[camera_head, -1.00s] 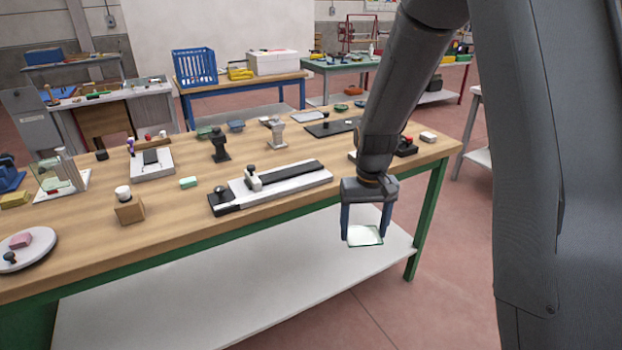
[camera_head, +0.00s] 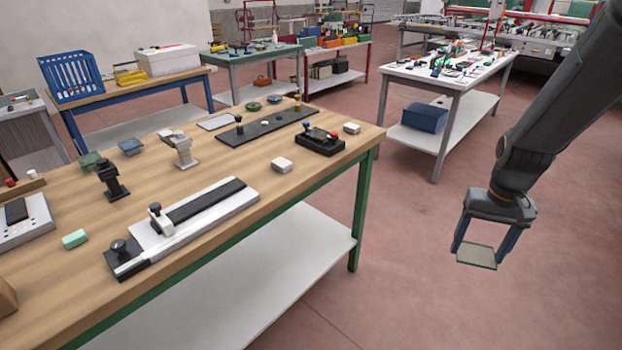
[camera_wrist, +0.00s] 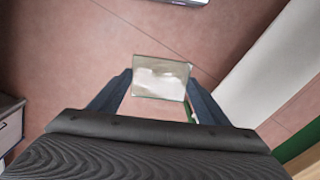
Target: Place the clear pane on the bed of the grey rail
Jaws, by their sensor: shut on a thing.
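The clear pane (camera_head: 477,257) is a small, thin, square sheet with a greenish edge. My gripper (camera_head: 478,250) is shut on it, the two blue fingers at opposite sides, and holds it over the open floor right of the wooden bench. The wrist view also shows the pane (camera_wrist: 160,78) between the fingers. A light grey rail (camera_head: 222,204) with a dark strip along its top lies on the bench near the front edge, far left of my gripper. A pale clamp stands on it and a black block with a round knob is at its near end.
The wooden bench (camera_head: 240,172) also holds a long dark plate (camera_head: 268,125), a black box with knobs (camera_head: 320,142), a white block (camera_head: 281,164) and a green block (camera_head: 75,239). A white table (camera_head: 447,75) stands behind. The floor around my gripper is clear.

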